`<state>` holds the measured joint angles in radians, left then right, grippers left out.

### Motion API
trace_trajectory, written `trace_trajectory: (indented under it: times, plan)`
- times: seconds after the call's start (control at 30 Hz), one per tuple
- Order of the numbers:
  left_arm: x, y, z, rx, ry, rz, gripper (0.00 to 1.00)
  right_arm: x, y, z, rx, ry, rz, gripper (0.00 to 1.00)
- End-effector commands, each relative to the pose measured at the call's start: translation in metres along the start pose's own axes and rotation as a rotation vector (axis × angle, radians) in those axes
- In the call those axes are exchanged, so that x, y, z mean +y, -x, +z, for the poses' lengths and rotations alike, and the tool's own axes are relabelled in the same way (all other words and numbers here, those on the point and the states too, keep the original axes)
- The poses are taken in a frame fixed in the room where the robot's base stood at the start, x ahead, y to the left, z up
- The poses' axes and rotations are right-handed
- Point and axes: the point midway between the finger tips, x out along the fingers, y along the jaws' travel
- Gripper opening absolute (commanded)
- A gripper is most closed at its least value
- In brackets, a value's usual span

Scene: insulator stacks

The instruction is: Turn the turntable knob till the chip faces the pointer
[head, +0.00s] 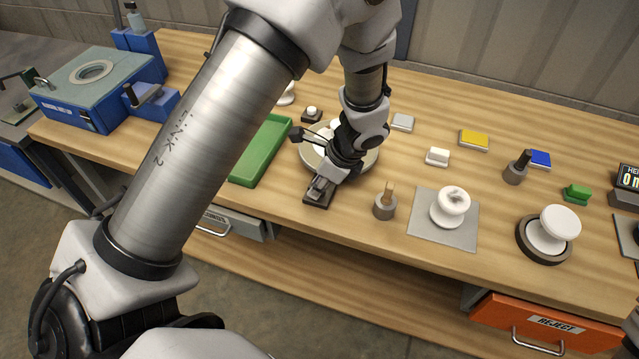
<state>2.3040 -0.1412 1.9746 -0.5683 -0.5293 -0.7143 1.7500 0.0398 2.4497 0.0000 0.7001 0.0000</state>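The turntable (311,158) is a pale round disc near the middle of the bench. Something white (334,126) stands on it, mostly hidden behind my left wrist. My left gripper (321,187) points down at the turntable's front edge, over a dark block (318,201) at the bench front. The knob is not clearly visible; the gripper covers that spot. I cannot tell whether the fingers are open or shut, or whether they touch anything. The chip and the pointer cannot be made out. My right gripper is not in view.
A green tray (262,150) lies left of the turntable. A brush-like tool in a grey holder (385,207) stands close on the right. Further right are a grey mat (427,230) with a white insulator (450,208) and another insulator (552,231) on a dark ring.

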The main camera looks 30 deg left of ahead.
Motion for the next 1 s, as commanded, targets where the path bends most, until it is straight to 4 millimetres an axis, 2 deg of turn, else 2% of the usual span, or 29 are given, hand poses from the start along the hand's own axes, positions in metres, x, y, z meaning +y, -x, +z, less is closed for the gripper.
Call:
trace_trajectory:
  times: [0.2, 0.23, 0.3, 0.73, 1.0]
  plan:
    - [0.0, -0.002, 0.0, 0.001, 0.001, 0.0, 0.23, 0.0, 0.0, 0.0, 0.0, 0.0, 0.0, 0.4]
    - [0.0, -0.002, 0.0, 0.001, 0.001, 0.0, 0.19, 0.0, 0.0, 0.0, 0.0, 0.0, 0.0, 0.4]
    - [0.0, -0.002, 0.0, 0.001, 0.001, 0.0, 0.0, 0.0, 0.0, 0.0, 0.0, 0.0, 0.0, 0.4]
    - [0.0, -0.002, 0.0, 0.0, 0.026, 0.012, 0.0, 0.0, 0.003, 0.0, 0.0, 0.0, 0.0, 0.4]
    - [-0.001, -0.001, 0.001, 0.001, 0.148, 0.063, 0.0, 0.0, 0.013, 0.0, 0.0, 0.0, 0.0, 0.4]
